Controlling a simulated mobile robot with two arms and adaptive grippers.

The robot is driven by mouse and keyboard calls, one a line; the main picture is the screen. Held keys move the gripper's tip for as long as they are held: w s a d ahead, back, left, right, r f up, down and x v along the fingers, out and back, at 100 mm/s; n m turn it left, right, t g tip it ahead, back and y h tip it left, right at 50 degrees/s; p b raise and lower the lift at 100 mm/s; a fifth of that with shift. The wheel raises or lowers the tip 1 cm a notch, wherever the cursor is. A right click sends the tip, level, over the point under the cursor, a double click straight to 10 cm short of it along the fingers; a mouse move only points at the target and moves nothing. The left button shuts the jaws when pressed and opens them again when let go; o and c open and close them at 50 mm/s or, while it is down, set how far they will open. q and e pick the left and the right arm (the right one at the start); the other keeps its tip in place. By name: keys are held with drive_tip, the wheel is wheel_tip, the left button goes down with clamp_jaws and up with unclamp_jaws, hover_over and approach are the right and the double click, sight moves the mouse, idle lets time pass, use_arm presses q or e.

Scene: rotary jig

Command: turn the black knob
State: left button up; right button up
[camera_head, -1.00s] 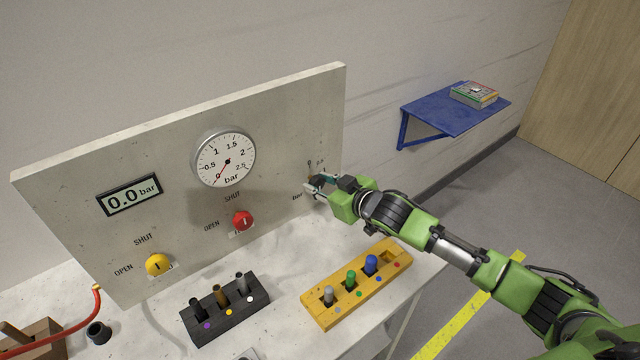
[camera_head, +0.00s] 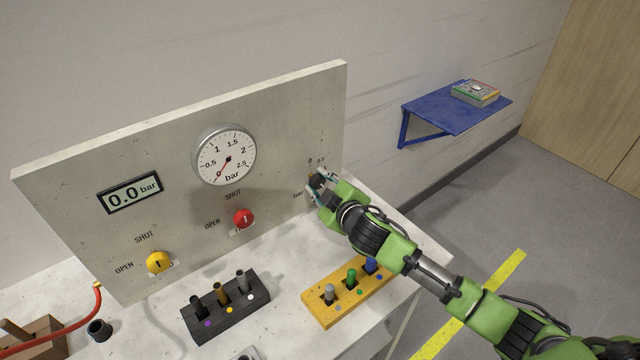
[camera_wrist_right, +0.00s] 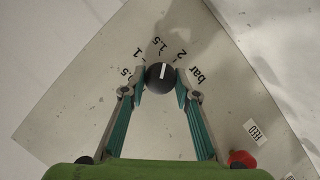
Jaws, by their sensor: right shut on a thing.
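The black knob (camera_wrist_right: 160,77) with a white pointer line sits on the grey panel (camera_head: 80,235) between my right gripper's fingertips in the right wrist view. Printed numbers and "bar" surround it. In the head view the knob (camera_head: 316,180) is mostly hidden by my right gripper (camera_head: 317,190), at the panel's right side. My right gripper (camera_wrist_right: 160,92) is shut on the knob, one finger on each side. My left gripper is not in view.
The panel carries a gauge (camera_head: 225,156), a 0.0 bar display (camera_head: 129,193), a red knob (camera_head: 243,218) and a yellow knob (camera_head: 158,262). A black rack (camera_head: 225,310) and a yellow rack (camera_head: 340,305) stand below. A blue shelf (camera_head: 455,112) is on the wall.

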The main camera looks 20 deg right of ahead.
drive_tip(key=shift+f+n+t+h+b, duration=0.1)
drive_tip(key=shift+n+t+h+b, duration=0.25)
drive_tip(key=shift+n, duration=0.45)
drive_tip(key=o, duration=1.1)
drive_tip(key=shift+a, duration=0.1)
drive_tip(key=shift+s, duration=0.2)
drive_tip(key=v, duration=1.1)
drive_tip(key=shift+s, duration=0.35)
